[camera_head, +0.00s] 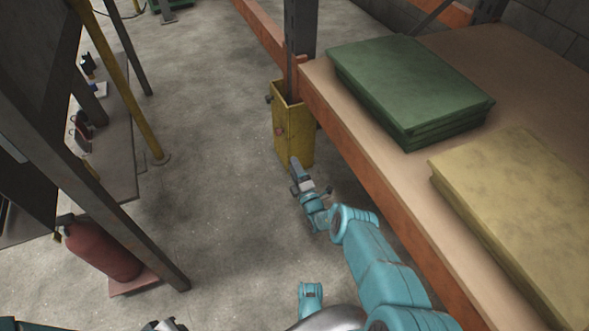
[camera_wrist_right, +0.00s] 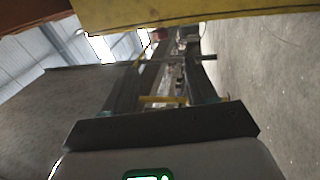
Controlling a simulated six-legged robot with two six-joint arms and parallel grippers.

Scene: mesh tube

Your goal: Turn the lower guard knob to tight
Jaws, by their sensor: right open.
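A yellow post guard (camera_head: 293,131) wraps the foot of the rack's upright. A small reddish knob (camera_head: 280,131) sits on its left face, and a dark knob (camera_head: 268,98) sticks out higher up near the rim. My right gripper (camera_head: 296,168) is open and empty, just in front of the guard's lower edge and below the reddish knob.
A rack shelf (camera_head: 350,125) with an orange beam runs close along my right arm, carrying green (camera_head: 410,85) and tan (camera_head: 525,180) stacks. A red cylinder (camera_head: 103,250) and a workbench (camera_head: 115,150) stand on the left. The concrete floor between is clear.

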